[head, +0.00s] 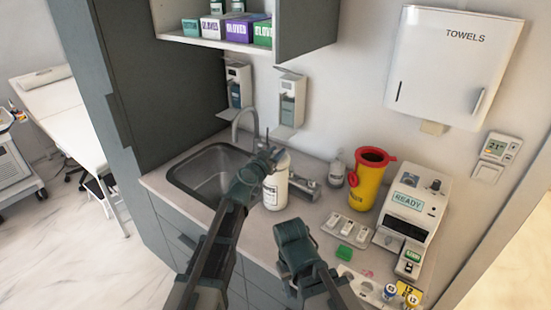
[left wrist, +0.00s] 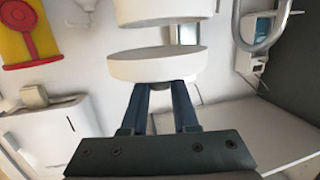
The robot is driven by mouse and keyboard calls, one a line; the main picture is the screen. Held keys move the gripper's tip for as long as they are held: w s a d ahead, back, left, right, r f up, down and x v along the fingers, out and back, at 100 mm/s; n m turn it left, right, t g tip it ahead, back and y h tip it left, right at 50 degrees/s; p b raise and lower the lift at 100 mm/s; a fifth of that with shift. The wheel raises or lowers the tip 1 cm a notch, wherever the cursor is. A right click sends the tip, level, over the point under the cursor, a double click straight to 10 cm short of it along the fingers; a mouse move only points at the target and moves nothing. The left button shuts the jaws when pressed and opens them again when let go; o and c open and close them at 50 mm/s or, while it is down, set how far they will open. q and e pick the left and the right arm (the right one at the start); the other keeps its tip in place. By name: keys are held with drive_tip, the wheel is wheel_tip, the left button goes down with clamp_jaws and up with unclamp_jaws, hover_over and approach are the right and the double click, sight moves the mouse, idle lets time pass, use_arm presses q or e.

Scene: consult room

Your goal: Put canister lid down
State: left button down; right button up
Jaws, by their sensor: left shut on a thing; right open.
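A white canister (head: 275,192) with a label stands on the counter right of the sink. My left gripper (head: 266,158) is over the canister's top in the head view and partly covers it. In the left wrist view, my left gripper (left wrist: 162,88) is shut on the white round canister lid (left wrist: 153,65) by its small knob. That view is upside down; the canister (left wrist: 160,10) shows past the lid, with a gap between them. I cannot make out the lid clearly in the head view. My right gripper (head: 292,232) is open over the counter's front edge.
The sink (head: 205,175) and tap (head: 243,122) are left of the canister. A yellow sharps bin (head: 368,180), a tray (head: 348,229), a green block (head: 344,253) and a READY device (head: 411,207) stand to the right. Dispensers (head: 290,100) hang behind.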

use_arm(q)
drive_tip(key=shift+w+a+f, duration=0.1)
drive_tip(key=shift+w, duration=0.9)
wheel_tip(320, 180, down, 3)
drive_tip(key=b, duration=0.3)
drive_tip(key=shift+s, duration=0.1)
drive_tip(key=shift+f, duration=0.1)
drive_tip(key=shift+f+b, duration=0.15)
drive_tip(key=shift+b, duration=0.2)
drive_tip(key=c, duration=1.1)
unclamp_jaws()
drive_tip(key=o, duration=0.4)
